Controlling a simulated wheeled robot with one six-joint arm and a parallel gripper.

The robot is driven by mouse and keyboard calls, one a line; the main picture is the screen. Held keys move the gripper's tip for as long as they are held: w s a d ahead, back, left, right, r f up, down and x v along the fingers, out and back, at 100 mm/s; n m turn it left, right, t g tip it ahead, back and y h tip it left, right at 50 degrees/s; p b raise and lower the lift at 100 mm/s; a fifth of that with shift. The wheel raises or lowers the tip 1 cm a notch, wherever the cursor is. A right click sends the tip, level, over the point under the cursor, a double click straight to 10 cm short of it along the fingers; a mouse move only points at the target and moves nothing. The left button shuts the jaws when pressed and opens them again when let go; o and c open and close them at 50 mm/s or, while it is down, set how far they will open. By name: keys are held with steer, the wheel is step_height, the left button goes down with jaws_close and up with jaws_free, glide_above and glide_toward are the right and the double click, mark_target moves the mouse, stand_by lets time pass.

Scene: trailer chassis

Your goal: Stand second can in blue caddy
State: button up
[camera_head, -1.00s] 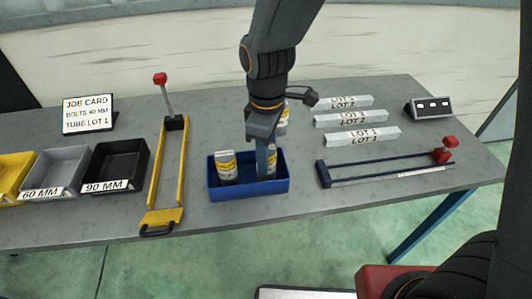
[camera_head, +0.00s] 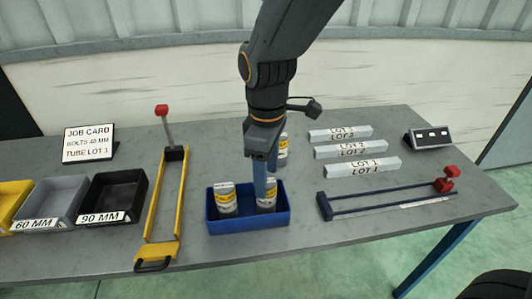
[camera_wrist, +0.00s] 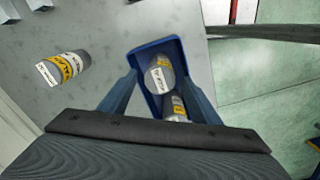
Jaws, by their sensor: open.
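The blue caddy (camera_head: 248,222) stands on the grey table below my gripper (camera_head: 262,190). A white, grey and yellow can (camera_head: 226,203) stands upright in its left part. A second can (camera_head: 268,205) stands in its right part, partly hidden by my finger. In the wrist view, my gripper (camera_wrist: 160,82) is open, its two blue fingers on either side of the caddy (camera_wrist: 150,52). One can (camera_wrist: 158,76) shows between them, and another (camera_wrist: 175,107) lies nearer the wrist. A third can (camera_head: 283,146) is on the table behind my gripper; it also shows in the wrist view (camera_wrist: 62,68).
A yellow fixture (camera_head: 150,215) with a red knob and a black bin (camera_head: 112,198) stand left of the caddy. A dark blue fixture (camera_head: 385,205) and white lot blocks (camera_head: 350,151) are to the right. Bare table lies in front of the caddy.

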step_height(320, 180, up, 8)
steer(key=shift+f+b, duration=0.2)
steer(key=shift+b, duration=0.3)
steer(key=s+d+f+m, duration=0.1)
steer(key=d+f+m, duration=0.2)
steer(key=d+m, duration=0.2)
steer(key=s+d+f+m, duration=0.1)
steer(key=d+f+m, duration=0.3)
steer(key=d, duration=0.6)
steer(key=s+d+f+m+t, duration=0.1)
steer(key=d+f+m, duration=0.3)
steer(key=d+m, duration=0.2)
steer(key=shift+d, duration=0.95)
